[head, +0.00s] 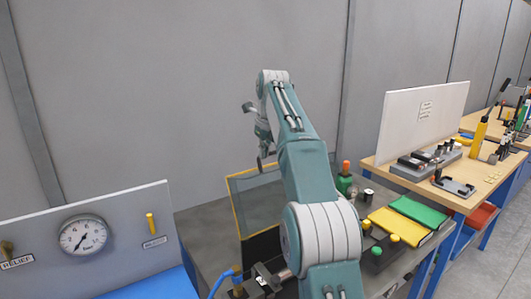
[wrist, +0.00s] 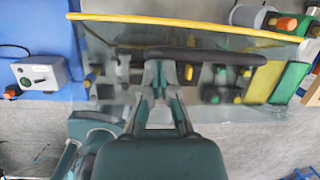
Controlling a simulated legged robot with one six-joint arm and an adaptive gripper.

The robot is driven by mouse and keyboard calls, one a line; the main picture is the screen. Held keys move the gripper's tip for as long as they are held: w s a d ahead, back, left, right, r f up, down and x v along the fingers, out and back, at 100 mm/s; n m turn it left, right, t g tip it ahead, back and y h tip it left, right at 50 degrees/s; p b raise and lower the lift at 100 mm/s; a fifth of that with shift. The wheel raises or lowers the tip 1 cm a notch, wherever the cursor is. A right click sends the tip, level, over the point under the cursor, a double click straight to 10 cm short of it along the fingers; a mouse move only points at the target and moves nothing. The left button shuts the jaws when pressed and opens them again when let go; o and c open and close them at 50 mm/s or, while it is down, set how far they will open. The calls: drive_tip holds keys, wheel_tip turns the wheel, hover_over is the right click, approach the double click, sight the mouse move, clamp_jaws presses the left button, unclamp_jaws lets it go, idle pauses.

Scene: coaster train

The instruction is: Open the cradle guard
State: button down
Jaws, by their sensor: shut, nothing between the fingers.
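The cradle guard (head: 257,203) is a clear panel with a yellow edge, standing up from the grey bench left of my arm in the head view. In the wrist view, the guard's clear sheet (wrist: 110,60) spans the upper half, with its yellow edge along the top. A dark horizontal bar (wrist: 215,57) crosses in front of the sheet, by my fingertips; I cannot tell whether they touch it. My gripper (head: 262,160) is near the guard's upper edge, pointing down. It is shut and empty, and also shows in the wrist view (wrist: 162,75). My arm hides part of the bench.
A gauge panel (head: 125,240) stands at the left. Green (head: 420,211) and yellow (head: 398,225) pads and several knobs lie right of my arm. A wooden bench (head: 475,199) with a white board (head: 424,115) is farther right. The wall behind is bare.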

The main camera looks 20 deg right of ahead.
drive_tip(key=shift+a, duration=0.1)
drive_tip(key=shift+r, duration=0.5)
drive_tip(key=shift+s+d+r, duration=0.1)
drive_tip(key=shift+s+r, duration=0.1)
drive_tip(key=shift+r, duration=0.2)
drive_tip(key=shift+s+d+r, duration=0.1)
drive_tip(key=shift+s+r, duration=0.05)
drive_tip(key=shift+r, duration=0.25)
drive_tip(key=shift+s+r, duration=0.15)
drive_tip(key=shift+s, duration=0.1)
drive_tip(key=s, duration=1.1)
drive_tip(key=shift+s, duration=0.3)
drive_tip(key=s+a+f+n, duration=0.4)
drive_tip(key=s+n, duration=0.4)
drive_tip(key=n, duration=0.2)
drive_tip(key=s+a+f+n+t, duration=0.1)
drive_tip(key=s+a+f+n, duration=0.3)
drive_tip(key=s+f+n, duration=0.3)
drive_tip(key=s+a+f+n+t, duration=0.1)
drive_tip(key=s+a+f+n, duration=0.3)
drive_tip(key=s+n, duration=0.7)
wheel_tip(320, 180, down, 2)
drive_tip(key=n, duration=0.4)
drive_tip(key=shift+a, duration=0.15)
